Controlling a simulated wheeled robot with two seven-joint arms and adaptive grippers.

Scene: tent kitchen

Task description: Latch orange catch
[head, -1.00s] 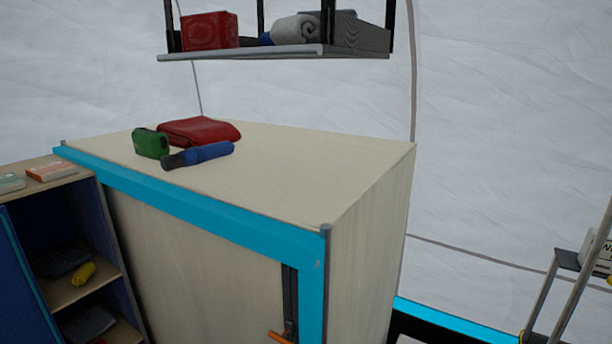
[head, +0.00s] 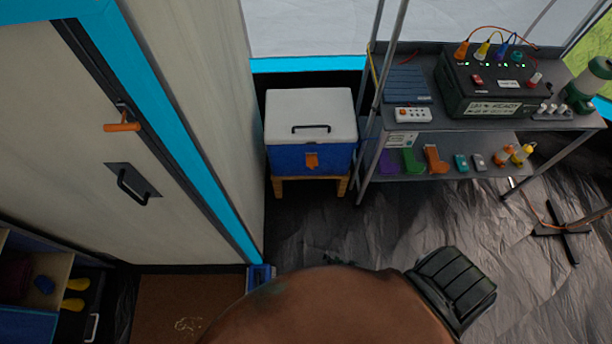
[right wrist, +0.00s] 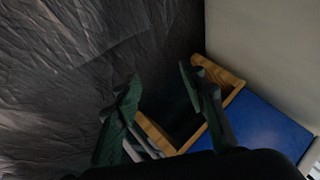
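The blue cooler (head: 285,160) with a white lid (head: 310,115) stands on a low wooden stand (head: 340,185). Another orange lever (head: 122,127) sits on the tall cabinet door. In the right wrist view, my right gripper (right wrist: 160,78) has its dark green fingers apart, with nothing between them. Beyond them are wood bars (right wrist: 220,75) and a blue surface (right wrist: 260,135). My left gripper is not in view.
A metal shelf unit (head: 440,118) stands right of the cooler, with a black power box (head: 500,85) above and small colored items below. The cabinet (head: 205,110) rises close on the left. Dark crinkled floor (head: 350,230) lies open in front.

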